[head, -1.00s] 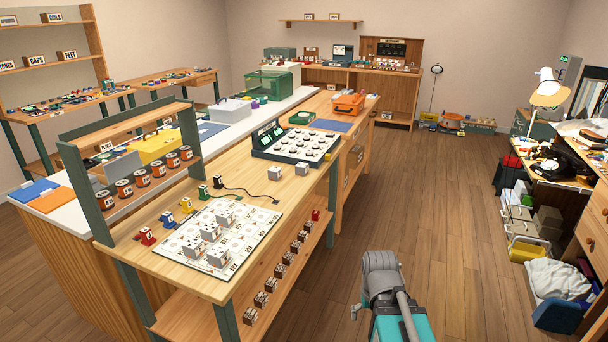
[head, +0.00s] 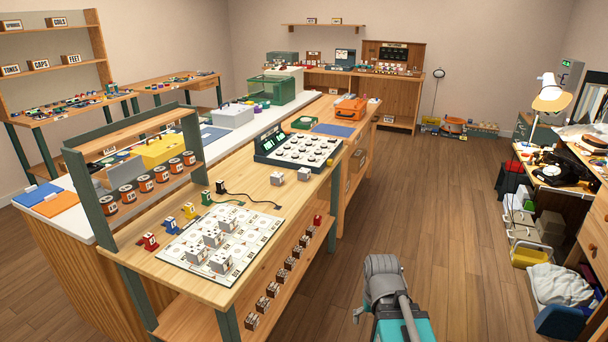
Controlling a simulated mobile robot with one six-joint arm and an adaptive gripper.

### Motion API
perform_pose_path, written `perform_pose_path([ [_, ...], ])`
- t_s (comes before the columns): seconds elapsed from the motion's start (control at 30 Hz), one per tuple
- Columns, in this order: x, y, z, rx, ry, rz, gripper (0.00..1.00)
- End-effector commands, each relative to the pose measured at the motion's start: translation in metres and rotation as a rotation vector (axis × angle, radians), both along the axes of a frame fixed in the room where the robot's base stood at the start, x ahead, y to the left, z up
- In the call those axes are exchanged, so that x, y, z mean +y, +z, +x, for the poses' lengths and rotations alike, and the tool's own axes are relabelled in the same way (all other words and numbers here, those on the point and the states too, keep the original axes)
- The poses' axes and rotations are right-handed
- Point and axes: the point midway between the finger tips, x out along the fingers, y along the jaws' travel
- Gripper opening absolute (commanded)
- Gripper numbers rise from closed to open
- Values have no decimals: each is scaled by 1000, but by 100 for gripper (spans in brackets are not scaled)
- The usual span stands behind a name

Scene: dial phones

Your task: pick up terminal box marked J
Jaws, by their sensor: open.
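Several small white boxes with dark marks (head: 221,262) stand close together on a white board printed with circles (head: 253,246), on the wooden bench at left of centre. Two more pale boxes stand apart behind them, one on the left (head: 277,178) and one on the right (head: 304,174), near the console. The letters are too small to read, so I cannot tell which box is marked J. My gripper (head: 357,313) shows only as a small dark part beside my folded arm at the bottom, in the aisle right of the bench. It is open, apart from the boxes.
Small coloured blocks (head: 171,225) and a black cable (head: 250,199) lie behind the board. A dark console with round knobs (head: 300,150) stands farther back. Small brown blocks (head: 273,289) line the lower shelf. The wooden floor (head: 450,220) right of the bench is clear.

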Motion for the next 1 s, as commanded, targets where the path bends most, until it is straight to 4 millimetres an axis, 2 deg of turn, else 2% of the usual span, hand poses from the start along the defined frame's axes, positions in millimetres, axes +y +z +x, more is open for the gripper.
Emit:
perform_pose_path([
  [0.03, 0, 12, 0, 0, 0, 0, 100],
  [0.4, 0, 80, 0, 0, 0, 0, 100],
  [0.6, 0, 109, 0, 0, 0, -1, 100],
  [0.8, 0, 120, 0, 0, 0, -1, 100],
  [1.0, 0, 120, 0, 0, 0, -1, 100],
])
